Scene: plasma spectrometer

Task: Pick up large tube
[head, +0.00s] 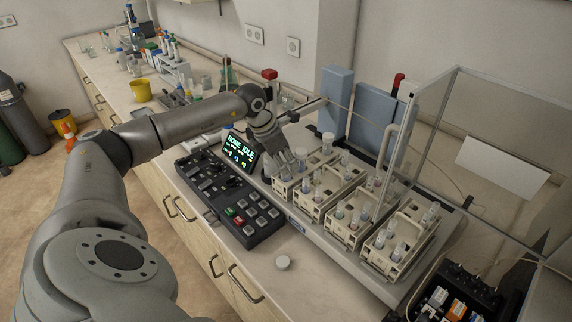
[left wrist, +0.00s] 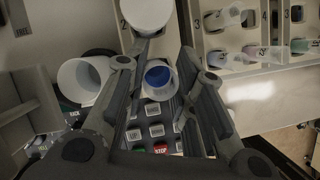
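My left gripper (head: 284,163) reaches down at the leftmost tube rack (head: 284,188) in the head view. In the left wrist view its two fingers (left wrist: 168,55) are spread. A white tube with a blue inside (left wrist: 158,75) shows between them, with a visible gap on the right side. A wide white tube (left wrist: 82,80) stands left of the fingers, and a large white round top (left wrist: 147,14) lies just beyond the fingertips. A large pale tube (head: 327,143) stands upright in the head view, right of the gripper. My right gripper is not in view.
More racks with small tubes (head: 348,218) stand to the right on the instrument tray. A control panel with buttons (head: 231,197) and a lit display (head: 240,150) lie left of the racks. A clear glass shield (head: 470,130) rises behind.

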